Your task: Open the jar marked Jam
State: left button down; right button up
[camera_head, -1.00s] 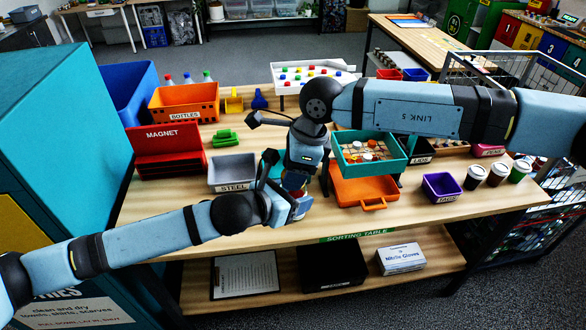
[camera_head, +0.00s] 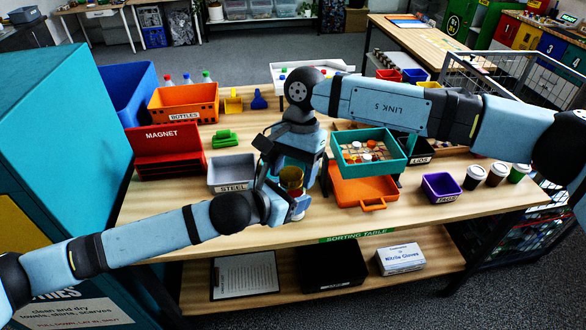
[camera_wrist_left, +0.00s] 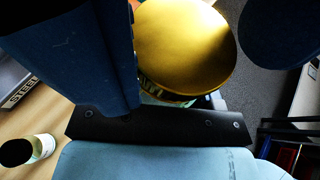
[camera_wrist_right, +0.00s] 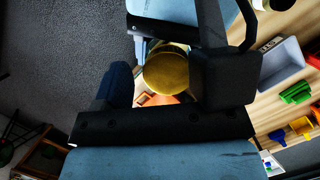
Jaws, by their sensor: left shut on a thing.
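The jar (camera_head: 297,192) has a gold-yellow lid (camera_head: 291,176). It is upright at the front of the sorting table, and its label is not readable. My left gripper (camera_head: 283,198) is shut on the jar body below the lid. In the left wrist view, the round lid (camera_wrist_left: 187,45) shows between the fingers. My right gripper (camera_head: 288,160) is just above the jar, pointing down. In the right wrist view, the lid (camera_wrist_right: 167,72) lies between its spread fingers, with gaps visible. Whether the jar touches the table is hidden.
A second, dark-lidded jar (camera_wrist_left: 28,150) stands nearby in the left wrist view. The grey STEEL bin (camera_head: 231,172) is left of the grippers. A teal tray (camera_head: 368,151) and an orange tray (camera_head: 363,190) are close on the right.

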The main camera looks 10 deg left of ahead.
jog(key=shift+o, duration=0.6)
jog(key=shift+o, duration=0.6)
notch_tip(320, 180, up, 5)
jog(key=shift+a+f, duration=0.1)
jog(key=shift+f, duration=0.05)
jog(key=shift+a+r+m+y, duration=0.3)
jog(key=shift+r, duration=0.1)
jog(key=m, duration=0.1)
jog(key=r+m, duration=0.1)
jog(key=shift+s+d+m+t, duration=0.1)
jog(key=shift+d+m+t, duration=0.2)
jog(key=shift+d, duration=0.05)
jog(key=d+r+m+t+y, duration=0.25)
jog(key=d+r+m, duration=0.2)
jog(key=m, duration=0.85)
jog(key=shift+t+h, duration=0.45)
jog(key=x, duration=1.1)
jog(key=shift+s+a, duration=0.2)
jog(key=shift+a, duration=0.25)
